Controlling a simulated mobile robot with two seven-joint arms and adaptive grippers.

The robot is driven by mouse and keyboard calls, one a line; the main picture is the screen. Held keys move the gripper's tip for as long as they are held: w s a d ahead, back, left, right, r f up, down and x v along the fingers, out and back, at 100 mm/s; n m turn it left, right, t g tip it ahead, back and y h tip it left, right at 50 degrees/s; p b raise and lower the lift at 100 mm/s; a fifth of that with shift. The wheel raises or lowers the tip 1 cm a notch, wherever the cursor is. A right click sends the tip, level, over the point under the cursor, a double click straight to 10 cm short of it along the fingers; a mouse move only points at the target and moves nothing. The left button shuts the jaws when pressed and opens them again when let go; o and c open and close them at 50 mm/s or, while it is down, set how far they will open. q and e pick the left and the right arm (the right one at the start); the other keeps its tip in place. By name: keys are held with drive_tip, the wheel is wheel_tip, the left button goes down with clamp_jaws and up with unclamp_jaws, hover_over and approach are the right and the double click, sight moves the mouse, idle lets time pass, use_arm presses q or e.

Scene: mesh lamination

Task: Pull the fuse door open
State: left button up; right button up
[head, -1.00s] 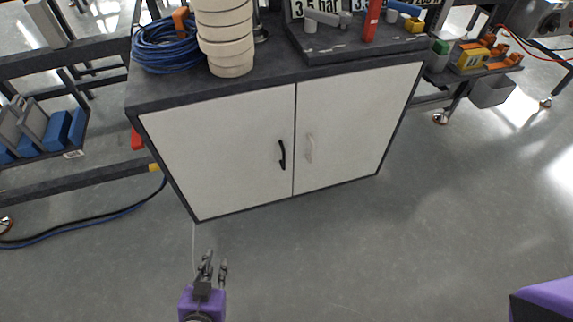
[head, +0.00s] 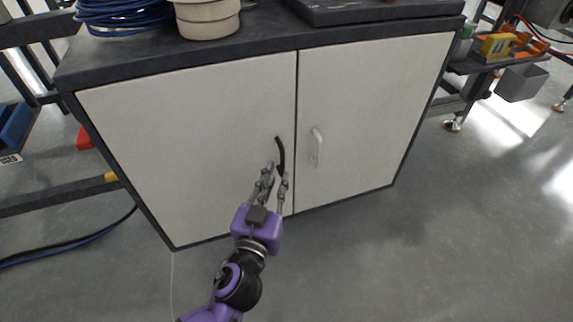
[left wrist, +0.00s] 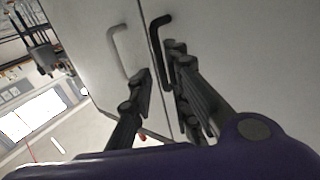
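A grey-topped cabinet has two pale doors: the left door (head: 190,140) has a black handle (head: 280,152) and the right door (head: 370,110) has a white handle (head: 316,145). No fuse label is readable. My left gripper (head: 275,178) is open, its fingertips at the lower part of the black handle. In the left wrist view, the black handle (left wrist: 155,36) runs down toward the gap between the parted fingers (left wrist: 160,66); I cannot tell if they touch it. The white handle (left wrist: 117,45) is beside them. Both doors look closed. My right gripper is out of view.
Blue cable coils (head: 125,15) and a stack of cream rings (head: 207,18) stand on the cabinet top (head: 265,38). A rack with a grey bin (head: 523,83) is at the right. The floor in front (head: 400,260) is clear.

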sight(282, 166)
use_arm(q)
drive_tip(key=b+x, duration=0.1)
drive_tip(key=x, duration=0.4)
drive_tip(key=shift+w+d+f, duration=0.1)
drive_tip(key=shift+w, duration=0.3)
clamp_jaws()
